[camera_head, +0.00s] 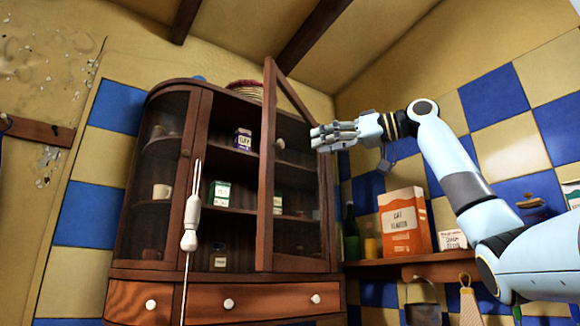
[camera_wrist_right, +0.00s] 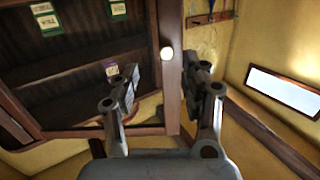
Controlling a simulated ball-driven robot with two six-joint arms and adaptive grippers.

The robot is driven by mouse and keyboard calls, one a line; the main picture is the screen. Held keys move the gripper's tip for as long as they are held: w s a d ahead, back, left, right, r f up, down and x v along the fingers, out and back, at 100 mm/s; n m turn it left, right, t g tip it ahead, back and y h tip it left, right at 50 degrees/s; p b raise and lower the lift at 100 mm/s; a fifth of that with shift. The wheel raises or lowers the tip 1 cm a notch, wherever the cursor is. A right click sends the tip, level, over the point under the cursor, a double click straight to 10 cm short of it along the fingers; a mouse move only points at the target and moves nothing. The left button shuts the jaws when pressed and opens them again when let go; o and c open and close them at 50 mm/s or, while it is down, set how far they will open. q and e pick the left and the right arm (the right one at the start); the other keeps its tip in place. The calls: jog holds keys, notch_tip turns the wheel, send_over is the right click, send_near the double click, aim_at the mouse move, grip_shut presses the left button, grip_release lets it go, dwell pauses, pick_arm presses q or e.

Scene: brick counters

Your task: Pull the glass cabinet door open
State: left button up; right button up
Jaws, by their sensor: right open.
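The glass cabinet (camera_head: 196,120) stands against the tiled wall. Its right glass door (camera_head: 265,185) is swung partly open, its free edge standing out from the shelves. A small pale round knob (camera_head: 279,144) sits on the door; it also shows in the right wrist view (camera_wrist_right: 167,54). My right gripper (camera_head: 318,138) is open at the door, its fingers pointing left toward the knob. In the right wrist view the open fingers of my right gripper (camera_wrist_right: 165,76) stand on either side of the door's wooden stile (camera_wrist_right: 168,95), apart from the knob. My left gripper does not show.
Boxes and jars stand on the cabinet shelves. Drawers (camera_head: 268,302) with pale knobs lie below the door. A wall shelf (camera_head: 375,262) at right holds an orange box (camera_head: 404,222) and bottles. A thin white upright shape (camera_head: 191,218) stands before the cabinet.

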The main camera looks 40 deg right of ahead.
aim_at(283, 143)
jog(key=shift+t, duration=0.4)
jog(key=p+x, duration=0.1)
jog(key=x, duration=0.2)
jog(key=r+p+x, duration=0.1)
jog(key=x, duration=0.2)
jog(key=a+p+x, duration=0.1)
jog(key=x, duration=0.2)
jog(key=shift+s+r, duration=0.15)
jog(key=shift+r, duration=0.15)
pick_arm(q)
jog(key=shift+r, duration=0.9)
pick_arm(e)
grip_shut()
